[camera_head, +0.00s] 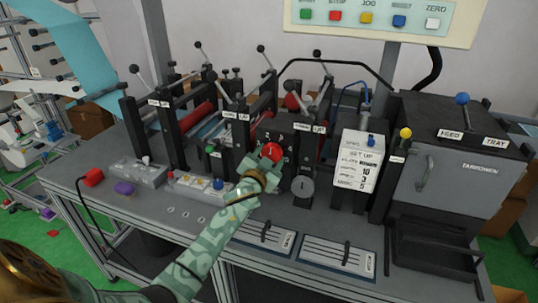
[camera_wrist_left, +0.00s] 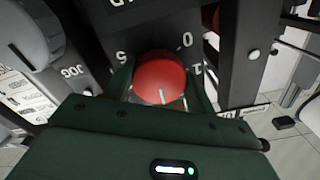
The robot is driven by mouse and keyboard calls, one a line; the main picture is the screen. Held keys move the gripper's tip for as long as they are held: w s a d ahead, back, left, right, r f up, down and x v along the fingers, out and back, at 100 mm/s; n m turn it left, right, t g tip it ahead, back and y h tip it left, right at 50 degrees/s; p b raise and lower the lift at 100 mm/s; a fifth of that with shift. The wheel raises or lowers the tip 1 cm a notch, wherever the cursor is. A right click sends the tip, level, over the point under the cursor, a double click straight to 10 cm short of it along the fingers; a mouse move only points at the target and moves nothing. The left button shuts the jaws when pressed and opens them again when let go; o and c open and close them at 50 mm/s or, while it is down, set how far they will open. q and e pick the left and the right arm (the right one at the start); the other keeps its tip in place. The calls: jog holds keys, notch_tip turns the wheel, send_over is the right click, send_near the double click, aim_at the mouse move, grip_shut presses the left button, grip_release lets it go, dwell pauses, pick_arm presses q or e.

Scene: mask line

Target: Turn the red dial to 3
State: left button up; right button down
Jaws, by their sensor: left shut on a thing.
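The red dial (camera_head: 271,153) is a round red knob on the front of a dark machine block in the middle of the table. In the left wrist view the red dial (camera_wrist_left: 160,78) fills the space between my fingers, and a pale pointer mark shows on its lower face. Numbers 5, 0 and 1 show around it; the rest of the scale is hidden by my gripper. My left gripper (camera_head: 262,164) is shut on the dial, with a finger on each side in the wrist view (camera_wrist_left: 161,92). My right gripper is not in view.
A grey JOG knob (camera_wrist_left: 30,35) sits beside the dial. A set-up card (camera_head: 358,160) stands to the right, near the grey Tardowen box (camera_head: 460,180). Two slider panels (camera_head: 337,256) lie at the table's front edge. Levers and rollers crowd behind.

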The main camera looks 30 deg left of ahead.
pick_arm(q)
jog(key=shift+m+p, duration=0.45)
jog(key=shift+m, duration=1.55)
jog(key=o, duration=1)
jog(key=p+v, duration=0.2)
jog(key=v, duration=1.4)
jog(key=shift+s, duration=0.2)
jog(key=shift+a+f, duration=0.1)
